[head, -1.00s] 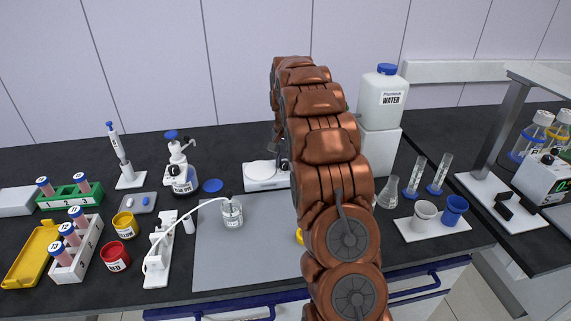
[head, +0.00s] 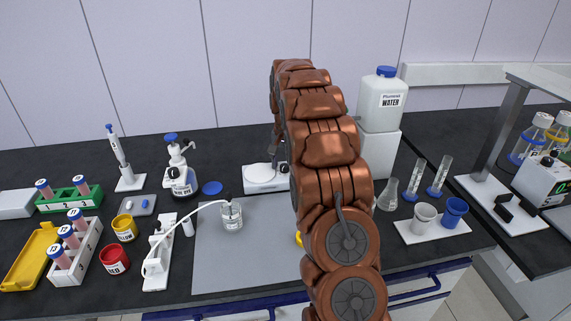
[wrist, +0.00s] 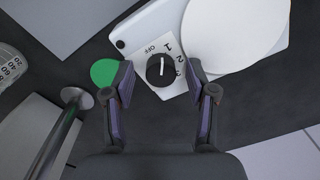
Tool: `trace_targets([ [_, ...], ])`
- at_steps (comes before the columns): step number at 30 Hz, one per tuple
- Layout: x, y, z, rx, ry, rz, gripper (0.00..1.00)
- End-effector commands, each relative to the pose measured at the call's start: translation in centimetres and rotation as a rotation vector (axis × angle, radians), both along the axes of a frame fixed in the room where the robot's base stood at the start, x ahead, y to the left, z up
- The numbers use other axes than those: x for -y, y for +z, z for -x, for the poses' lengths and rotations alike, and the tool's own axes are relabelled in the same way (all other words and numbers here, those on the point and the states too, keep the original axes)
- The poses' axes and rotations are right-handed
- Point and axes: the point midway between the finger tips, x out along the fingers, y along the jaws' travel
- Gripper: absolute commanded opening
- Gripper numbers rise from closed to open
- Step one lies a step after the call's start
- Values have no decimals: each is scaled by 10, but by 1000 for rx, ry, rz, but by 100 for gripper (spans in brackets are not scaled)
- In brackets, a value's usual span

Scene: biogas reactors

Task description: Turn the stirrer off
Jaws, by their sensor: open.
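The stirrer (head: 258,187) is a white unit with a round white plate, partly hidden behind my arm in the head view. In the wrist view the stirrer (wrist: 136,31) shows its black knob (wrist: 161,71) beside a dial marked OFF, 1, 2 and 3. The white mark on the knob points up in the picture, between OFF and 1; I cannot tell exactly which it meets. My gripper (wrist: 160,82) is open, with one finger on each side of the knob in the picture. I see no clear contact. My arm hides the fingers in the head view.
A green disc (wrist: 104,72) lies beside the stirrer, close to the left finger. A metal post (wrist: 58,140) stands at the lower left of the wrist view.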

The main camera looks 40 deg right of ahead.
Motion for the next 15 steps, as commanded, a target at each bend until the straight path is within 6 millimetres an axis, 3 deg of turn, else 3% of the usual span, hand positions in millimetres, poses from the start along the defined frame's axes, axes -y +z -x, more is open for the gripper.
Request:
trace_targets([
  [8,1,13,-1,3,0,1,57],
  [15,1,54,0,4,0,2,57],
])
